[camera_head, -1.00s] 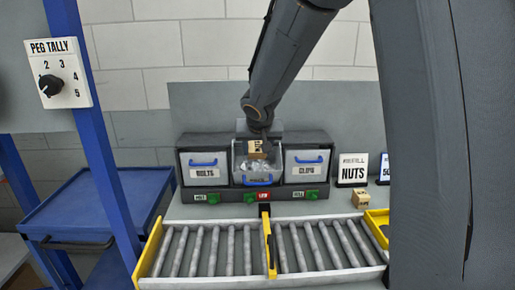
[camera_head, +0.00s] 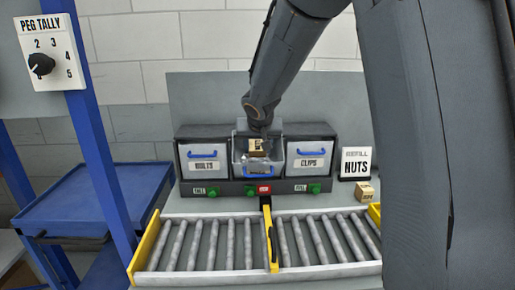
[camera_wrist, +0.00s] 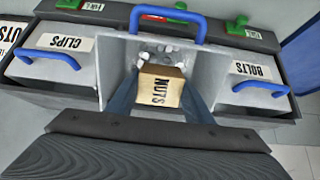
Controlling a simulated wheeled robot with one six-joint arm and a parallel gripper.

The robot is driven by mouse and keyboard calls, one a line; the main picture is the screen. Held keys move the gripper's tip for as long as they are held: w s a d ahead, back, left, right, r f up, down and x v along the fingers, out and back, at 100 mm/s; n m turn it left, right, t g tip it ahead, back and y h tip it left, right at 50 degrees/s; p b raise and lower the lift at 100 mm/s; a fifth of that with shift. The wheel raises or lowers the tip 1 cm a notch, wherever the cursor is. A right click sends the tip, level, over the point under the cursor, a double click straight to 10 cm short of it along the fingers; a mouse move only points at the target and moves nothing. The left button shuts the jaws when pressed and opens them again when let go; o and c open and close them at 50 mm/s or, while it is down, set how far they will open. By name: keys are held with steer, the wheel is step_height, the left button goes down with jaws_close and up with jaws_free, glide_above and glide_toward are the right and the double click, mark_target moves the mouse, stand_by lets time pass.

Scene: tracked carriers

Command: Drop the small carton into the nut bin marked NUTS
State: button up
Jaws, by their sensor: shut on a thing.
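The small carton (camera_wrist: 161,86) is tan with a dark top and marked NUTS. It also shows in the head view (camera_head: 256,145). My gripper (camera_wrist: 159,97) is shut on it, with a finger on each side. The carton is over the open mouth of the middle bin (camera_wrist: 206,62), which is tipped out of the dark rack. The bin has a blue handle and shiny loose pieces inside; it also shows in the head view (camera_head: 237,157). I cannot tell how far above the pieces the carton is.
Shut bins marked BOLTS (camera_head: 203,155) and CLIPS (camera_head: 310,155) flank the middle bin. A REFILL NUTS sign (camera_head: 356,163) and another carton (camera_head: 364,192) stand at the right. A roller conveyor (camera_head: 216,245) with yellow edges lies in front. A blue cart (camera_head: 100,200) stands left.

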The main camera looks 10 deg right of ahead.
steer(key=o, duration=1.3)
steer(key=v, duration=0.7)
steer(key=shift+s+a+r, duration=0.1)
steer(key=shift+s+r, duration=0.15)
steer(key=shift+r, duration=0.05)
